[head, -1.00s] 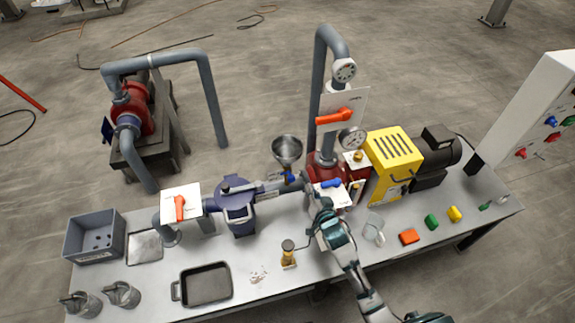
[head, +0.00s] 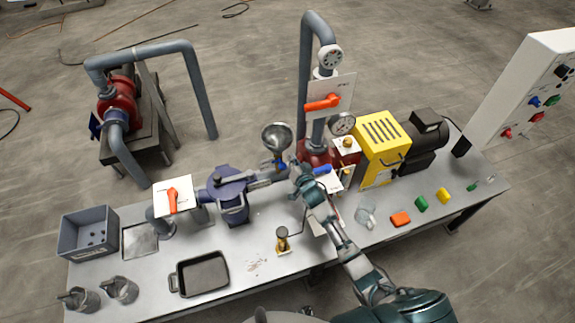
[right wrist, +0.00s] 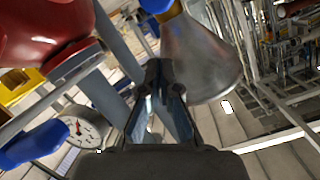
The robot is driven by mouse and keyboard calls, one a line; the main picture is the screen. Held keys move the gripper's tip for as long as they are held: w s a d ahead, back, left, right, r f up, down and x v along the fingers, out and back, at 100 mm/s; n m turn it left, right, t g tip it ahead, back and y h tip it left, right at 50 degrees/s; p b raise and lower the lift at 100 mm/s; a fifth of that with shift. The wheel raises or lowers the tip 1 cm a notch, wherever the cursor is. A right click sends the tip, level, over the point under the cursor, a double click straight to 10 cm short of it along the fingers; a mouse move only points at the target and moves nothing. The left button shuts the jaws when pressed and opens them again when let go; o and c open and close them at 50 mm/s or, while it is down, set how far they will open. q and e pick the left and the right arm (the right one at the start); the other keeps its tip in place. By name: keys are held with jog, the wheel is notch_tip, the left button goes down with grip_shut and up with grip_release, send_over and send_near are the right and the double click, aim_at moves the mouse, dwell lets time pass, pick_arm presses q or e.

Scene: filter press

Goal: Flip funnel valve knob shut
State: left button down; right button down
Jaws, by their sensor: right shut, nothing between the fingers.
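The metal funnel (head: 277,137) stands above the pipe at the middle back of the table. A small blue valve knob (head: 281,166) is just below it, partly crowded by my gripper. My right gripper (head: 296,166) is shut and empty, just to the right of that knob. In the right wrist view, which looks upside down, the shut fingers (right wrist: 158,70) point towards the funnel (right wrist: 200,60) and the blue knob (right wrist: 157,5) at the top edge. Contact with the knob does not show. My left gripper is not in view.
A second blue handle (head: 322,170) lies close right of my gripper, beside the red pump (head: 318,153) and pressure gauge (head: 341,124). A purple vessel (head: 230,184) is to the left. A brass-coloured fitting (head: 283,240) and black tray (head: 204,273) stand in front.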

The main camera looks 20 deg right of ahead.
jog(key=f, duration=0.1)
jog(key=a+f, duration=0.1)
jog(key=f, duration=0.1)
jog(key=shift+w+a+f, duration=0.1)
jog(key=shift+a+f, duration=0.2)
jog(key=shift+f, duration=0.15)
notch_tip(320, 180, down, 4)
jog(key=shift+r+b, duration=0.25)
jog(key=shift+b, duration=1)
